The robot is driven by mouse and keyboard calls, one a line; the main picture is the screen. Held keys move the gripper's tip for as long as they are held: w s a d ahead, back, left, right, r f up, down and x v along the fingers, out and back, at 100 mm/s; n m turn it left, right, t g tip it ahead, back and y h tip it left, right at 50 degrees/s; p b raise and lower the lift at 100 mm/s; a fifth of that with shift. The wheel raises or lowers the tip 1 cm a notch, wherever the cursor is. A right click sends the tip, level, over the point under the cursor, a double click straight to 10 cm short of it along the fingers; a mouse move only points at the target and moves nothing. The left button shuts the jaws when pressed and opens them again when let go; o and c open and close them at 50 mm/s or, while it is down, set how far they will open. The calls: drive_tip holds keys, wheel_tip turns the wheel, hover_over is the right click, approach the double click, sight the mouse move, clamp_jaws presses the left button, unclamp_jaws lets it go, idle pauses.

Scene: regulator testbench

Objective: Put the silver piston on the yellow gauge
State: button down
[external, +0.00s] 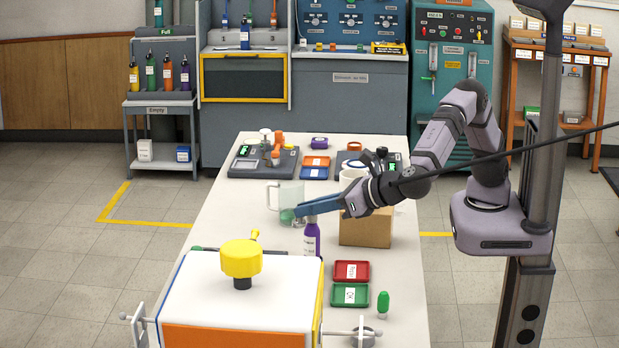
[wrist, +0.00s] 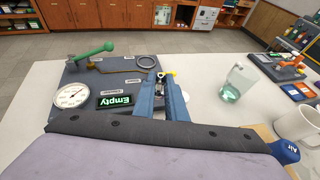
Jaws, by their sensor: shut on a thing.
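My gripper (external: 297,211) reaches left over the table with its long blue fingers shut. In the wrist view the fingers (wrist: 160,82) close on a small silver-grey part, probably the silver piston (wrist: 159,79), mostly hidden between them. A small yellow piece (wrist: 168,73) shows just beyond the fingertips; I cannot tell whether it is the yellow gauge or whether the held part touches it. A dark panel (wrist: 80,76) lies left of the fingers, with a white round dial (wrist: 71,95), a green handle (wrist: 95,53), a ring and a lit "Empty" display.
A clear mug (external: 288,197) stands close to the fingers. A purple bottle (external: 312,240) and a cardboard box (external: 365,233) stand near the arm. A white box with a yellow knob (external: 241,258) fills the table's front. Red (external: 350,271) and green (external: 350,295) trays lie right of it.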

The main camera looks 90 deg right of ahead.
drive_tip(key=s+a+p, duration=0.2)
drive_tip(key=s+a, duration=0.1)
drive_tip(key=a, duration=0.2)
drive_tip(key=shift+w+d+f+p, duration=0.1)
drive_tip(key=shift+f+p, duration=0.2)
drive_tip(key=shift+f, duration=2.15)
drive_tip(key=shift+w+d+f+p, duration=0.1)
drive_tip(key=shift+f+p, duration=0.15)
drive_tip(key=shift+f, duration=2.15)
drive_tip(key=shift+f, duration=0.1)
drive_tip(key=c, duration=2.2)
unclamp_jaws()
drive_tip(key=shift+f, duration=0.1)
drive_tip(key=o, duration=0.4)
